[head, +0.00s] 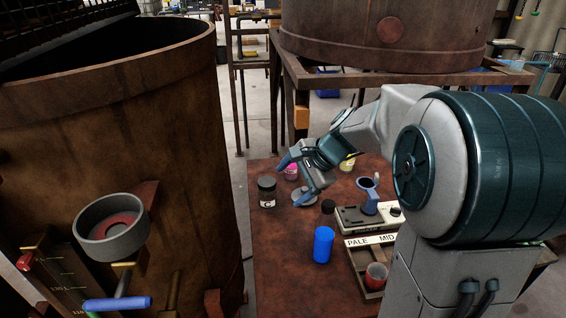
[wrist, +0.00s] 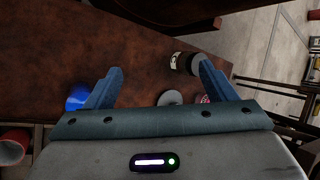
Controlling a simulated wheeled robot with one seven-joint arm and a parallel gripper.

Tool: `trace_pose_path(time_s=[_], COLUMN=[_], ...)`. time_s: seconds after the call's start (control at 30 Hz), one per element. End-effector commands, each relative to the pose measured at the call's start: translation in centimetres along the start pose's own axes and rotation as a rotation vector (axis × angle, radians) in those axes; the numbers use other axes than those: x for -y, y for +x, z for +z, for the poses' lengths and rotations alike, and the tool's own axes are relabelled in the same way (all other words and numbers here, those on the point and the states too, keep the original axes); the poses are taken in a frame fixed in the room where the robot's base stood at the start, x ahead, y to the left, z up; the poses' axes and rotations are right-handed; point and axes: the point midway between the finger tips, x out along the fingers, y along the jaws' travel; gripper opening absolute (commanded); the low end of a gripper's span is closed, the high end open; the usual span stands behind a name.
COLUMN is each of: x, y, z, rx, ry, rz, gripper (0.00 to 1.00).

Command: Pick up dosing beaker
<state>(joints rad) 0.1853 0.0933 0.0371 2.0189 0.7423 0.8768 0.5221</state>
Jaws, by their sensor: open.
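No object is plainly marked as the dosing beaker. A blue cylinder (head: 323,244) stands upright on the brown table; part of it shows beside the left finger in the wrist view (wrist: 77,98). A red cup (head: 376,276) sits in the tray, and also shows at the wrist view's left edge (wrist: 13,146). My gripper (head: 292,181) is open and empty above the table's far part, near a dark labelled jar (head: 267,191). In the wrist view, bare tabletop shows between the fingertips (wrist: 160,67).
A small grey disc (head: 303,197), a pink jar (head: 291,172) and a yellow-labelled jar (head: 347,164) are near my gripper. The pale instrument (head: 350,218) and "PALE MID" tray (head: 358,259) occupy the right side. A rusty vat (head: 120,130) stands left. The table's front left is clear.

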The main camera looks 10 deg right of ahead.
Motion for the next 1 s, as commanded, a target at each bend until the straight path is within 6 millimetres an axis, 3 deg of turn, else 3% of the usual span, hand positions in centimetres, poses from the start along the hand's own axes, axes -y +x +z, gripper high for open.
trace_pose_path(time_s=[0.2,0.43,0.63,0.77,1.0], x=[6.8,11.1,12.3,12.2,9.8], y=[4.3,7.3,8.4,9.1,12.9], z=[-7.7,-16.4,-20.8,-21.9,-23.2], rx=[0.132,0.287,0.375,0.394,0.395], ry=[0.495,0.947,1.155,1.199,1.204], rz=[-0.199,-0.386,-0.475,-0.493,-0.492], gripper=[0.78,0.78,0.78,0.78,0.78])
